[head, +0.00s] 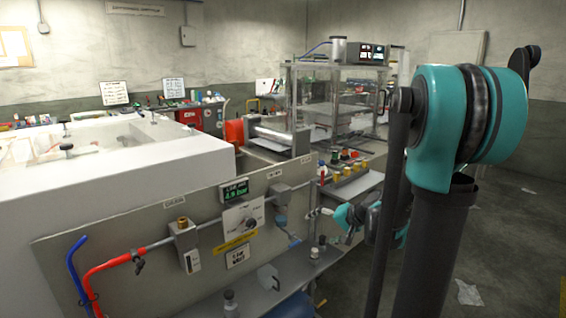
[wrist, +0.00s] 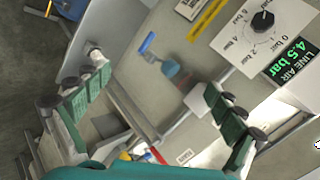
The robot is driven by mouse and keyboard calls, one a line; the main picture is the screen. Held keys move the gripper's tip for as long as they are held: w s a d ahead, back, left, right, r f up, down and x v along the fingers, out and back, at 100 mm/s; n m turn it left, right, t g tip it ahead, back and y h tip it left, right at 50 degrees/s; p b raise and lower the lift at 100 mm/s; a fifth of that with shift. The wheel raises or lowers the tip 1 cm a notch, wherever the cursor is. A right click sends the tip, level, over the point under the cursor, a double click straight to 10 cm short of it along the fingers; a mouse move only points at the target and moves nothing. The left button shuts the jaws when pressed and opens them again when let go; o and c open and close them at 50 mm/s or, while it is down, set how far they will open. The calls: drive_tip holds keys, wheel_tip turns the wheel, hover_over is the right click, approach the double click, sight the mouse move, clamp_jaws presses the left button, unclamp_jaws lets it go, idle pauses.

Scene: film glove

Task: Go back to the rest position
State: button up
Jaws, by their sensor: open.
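My gripper (wrist: 152,76) is open in the wrist view, its two green-padded fingers spread wide with nothing held between them. In the head view my teal gripper (head: 322,212) is small, at the right end of the grey panel (head: 120,225). Beyond the fingers in the wrist view is a blue-handled valve (wrist: 147,44), apart from both pads; it also shows in the head view (head: 281,219). My arm folds down from the right side of the head view and hides part of the bench behind it.
The panel carries a dial (head: 243,217), which also shows in the wrist view (wrist: 263,21), a green pressure display (head: 235,190) and a red hose (head: 100,274). A white tank (head: 115,180) stands left. A clear-walled frame (head: 333,90) stands behind. The floor (head: 510,235) at right looks mostly free.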

drive_tip(key=s+d+f+n+g+h, duration=0.1)
drive_tip(key=s+d+f+h, duration=0.1)
drive_tip(key=s, duration=0.5)
drive_tip(key=s+d+f+n+h, duration=0.2)
drive_tip(key=s+f+h, duration=0.1)
drive_tip(key=s, duration=0.4)
drive_tip(key=s+d+f+n+g+h, duration=0.1)
drive_tip(key=s+f+h, duration=0.1)
drive_tip(key=s, duration=0.6)
drive_tip(key=shift+d+f+g, duration=0.3)
drive_tip(key=shift+d+f, duration=0.1)
drive_tip(key=shift+f, duration=0.05)
